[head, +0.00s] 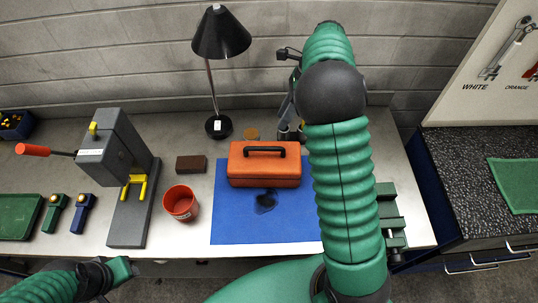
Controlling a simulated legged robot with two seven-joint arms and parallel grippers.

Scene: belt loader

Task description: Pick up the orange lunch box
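The orange lunch box (264,169) stands upright, with its dark handle (264,150) on top, at the back of a blue mat (235,225) on the bench. My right arm rises just right of the box and hides what is behind it. A small dark part at the far end of that arm, which seems to be my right gripper (288,54), is up near the wall, apart from the box; its fingers are unclear. My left arm is low at the left, and its end (120,269) is at the bench's front edge, far from the box. Its fingers cannot be made out.
A black lamp (220,35) stands behind the box. A brown block (191,165), a red bucket (181,203) and a grey lever press (118,165) are to the left. A green vise-like block (390,215) is to the right. The mat's front is clear except for a dark patch (266,202).

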